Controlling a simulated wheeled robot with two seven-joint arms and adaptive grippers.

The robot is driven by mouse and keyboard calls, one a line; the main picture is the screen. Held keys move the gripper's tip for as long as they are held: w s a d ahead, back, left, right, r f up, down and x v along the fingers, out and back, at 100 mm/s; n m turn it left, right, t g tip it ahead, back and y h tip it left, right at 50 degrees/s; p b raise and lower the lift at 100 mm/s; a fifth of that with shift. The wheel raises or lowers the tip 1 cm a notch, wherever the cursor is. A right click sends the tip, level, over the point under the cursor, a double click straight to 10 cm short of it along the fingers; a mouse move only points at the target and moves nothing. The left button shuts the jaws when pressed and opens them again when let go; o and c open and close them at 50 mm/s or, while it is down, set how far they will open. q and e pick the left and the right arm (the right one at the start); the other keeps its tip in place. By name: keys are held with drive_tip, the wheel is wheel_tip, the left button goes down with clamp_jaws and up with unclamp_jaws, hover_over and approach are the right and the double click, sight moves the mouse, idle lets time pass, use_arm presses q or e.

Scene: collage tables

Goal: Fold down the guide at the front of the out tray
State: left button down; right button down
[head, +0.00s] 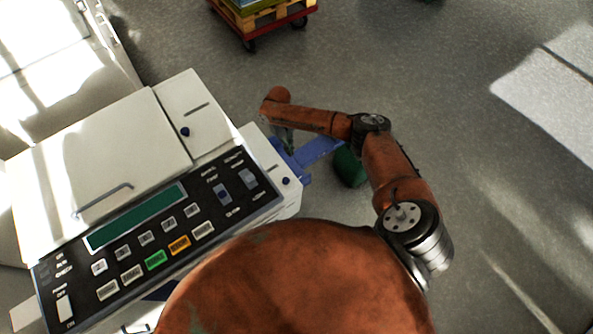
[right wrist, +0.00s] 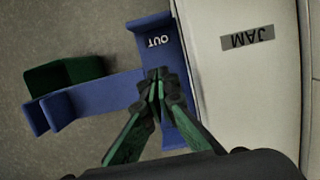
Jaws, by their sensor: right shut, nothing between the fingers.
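The blue out tray (head: 318,150) juts from the right side of the copier in the head view. In the right wrist view, the out tray (right wrist: 95,95) has a wide part marked OUT next to the copier's pale wall and a narrower arm reaching left. A raised blue piece, seemingly the guide (right wrist: 57,110), stands at that arm's outer end. My right gripper (right wrist: 155,74) is shut and empty over the wide part, just below the OUT lettering. Whether it touches the tray I cannot tell. In the head view my right gripper (head: 288,145) is partly hidden. My left gripper is not in view.
The copier (head: 120,145), with its keyed panel, fills the left of the head view. A JAM label (right wrist: 247,38) marks its side. A dark green object (head: 350,166) is beside the tray. A pallet cart (head: 265,22) stands farther off. Floor to the right is clear.

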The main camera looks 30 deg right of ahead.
sight(303, 181)
drive_tip(key=shift+s+r, duration=0.1)
drive_tip(key=b+x, duration=0.1)
drive_tip(key=x, duration=0.9)
drive_tip(key=shift+f+b, duration=0.3)
drive_tip(key=shift+b, duration=0.1)
drive_tip(key=s+p, duration=0.1)
drive_tip(key=s, duration=0.2)
drive_tip(key=shift+s+d+r+p, duration=0.2)
drive_tip(key=shift+r+p, duration=0.15)
drive_tip(key=shift+r, duration=0.05)
drive_tip(key=shift+s+f, duration=0.15)
drive_tip(key=shift+s, duration=0.1)
